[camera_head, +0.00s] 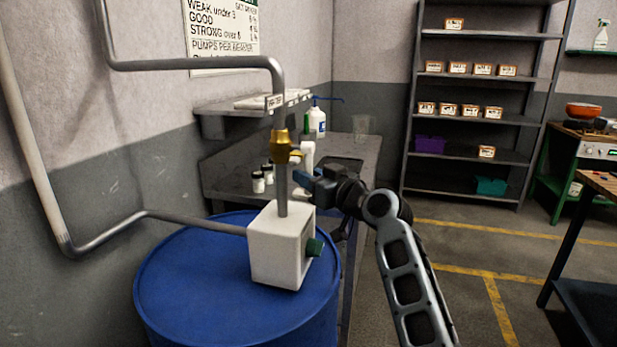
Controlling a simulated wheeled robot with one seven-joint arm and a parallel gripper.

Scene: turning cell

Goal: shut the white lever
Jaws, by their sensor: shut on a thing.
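A brass valve (281,147) sits on the upright grey pipe above a white box. The white lever (307,155) shows just right of the valve body, partly covered by my gripper. My gripper (298,178) reaches in from the right, beside the pipe and just below the valve. Its jaws look closed on the lever's lower part; the exact contact is small and partly hidden.
Pipes run along the left wall. A grey bench (225,175) with bottles is behind. Shelving (480,30) stands farther back. Open floor lies to the right.

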